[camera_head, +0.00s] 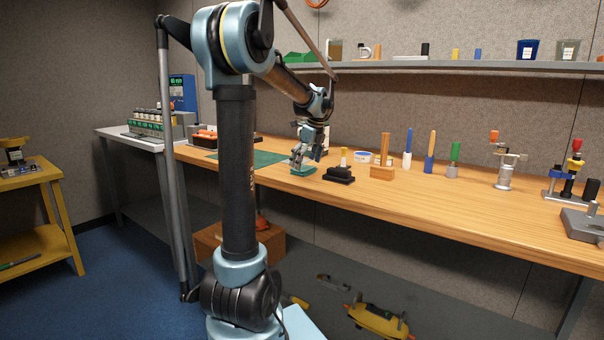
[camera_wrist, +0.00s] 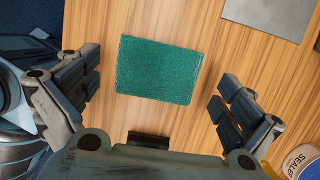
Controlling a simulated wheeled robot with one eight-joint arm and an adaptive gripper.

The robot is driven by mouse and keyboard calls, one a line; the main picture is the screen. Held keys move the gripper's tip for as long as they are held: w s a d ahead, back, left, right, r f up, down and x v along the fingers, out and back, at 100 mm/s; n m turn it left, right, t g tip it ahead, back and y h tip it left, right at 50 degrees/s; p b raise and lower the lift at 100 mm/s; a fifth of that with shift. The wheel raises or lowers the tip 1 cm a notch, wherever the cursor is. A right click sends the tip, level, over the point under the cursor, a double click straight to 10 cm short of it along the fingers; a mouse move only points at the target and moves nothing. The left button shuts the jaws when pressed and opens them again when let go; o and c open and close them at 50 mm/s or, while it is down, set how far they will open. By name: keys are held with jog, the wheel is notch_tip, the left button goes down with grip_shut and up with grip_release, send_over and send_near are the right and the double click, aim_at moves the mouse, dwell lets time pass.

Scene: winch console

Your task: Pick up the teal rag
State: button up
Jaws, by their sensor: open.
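The teal rag (camera_wrist: 158,70) lies flat on the wooden bench as a near-rectangular piece, slightly tilted in the wrist view. In the head view the rag (camera_head: 303,171) shows as a small teal patch under my gripper (camera_head: 304,158). My gripper (camera_wrist: 157,86) is open and empty, with one finger to the left of the rag and one to the right. Bare wood shows between each finger and the rag. The gripper is above the bench; the exact height is hard to tell.
A sealer tin (camera_wrist: 302,163) stands at the lower right of the wrist view. A flat grey plate (camera_wrist: 268,14) lies at its top right. In the head view, a black block (camera_head: 339,175) and a wooden block (camera_head: 382,172) stand right of the rag. A green mat (camera_head: 262,158) lies to the left.

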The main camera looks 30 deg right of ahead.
aim_at(305, 167)
jog(key=shift+w+f, duration=0.1)
jog(key=shift+f, duration=0.25)
jog(key=c, duration=1.1)
jog(key=shift+r, duration=0.1)
notch_tip(305, 167, up, 10)
jog(key=shift+f, duration=0.1)
